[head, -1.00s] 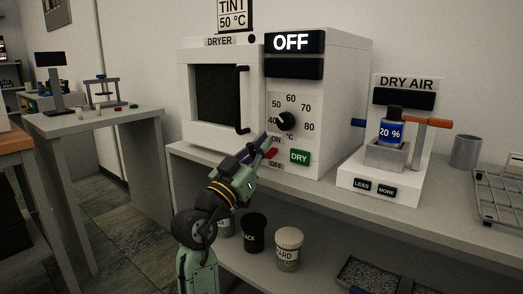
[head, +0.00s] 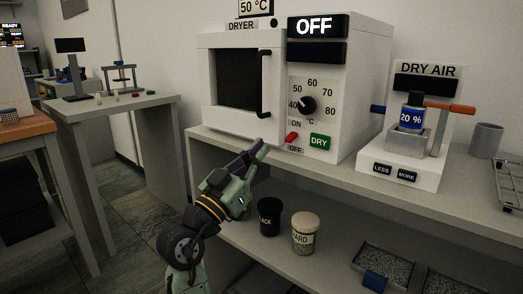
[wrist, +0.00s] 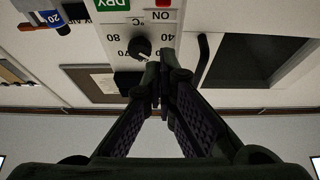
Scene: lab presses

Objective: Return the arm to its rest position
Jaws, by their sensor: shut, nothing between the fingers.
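My gripper (head: 257,150) is shut and empty, in front of the shelf edge, below and left of the dryer's red ON/OFF switch (head: 291,137). It is apart from the switch. The white dryer (head: 345,100) has its door shut, and its display (head: 316,27) reads OFF.
The dry air unit (head: 400,165) stands right of the dryer, holding a blue 20 % bottle (head: 411,117). A metal cup (head: 486,140) is farther right. Jars (head: 305,234) and trays (head: 384,262) sit on the lower shelf. A grey table (head: 120,103) is at left, with open floor between.

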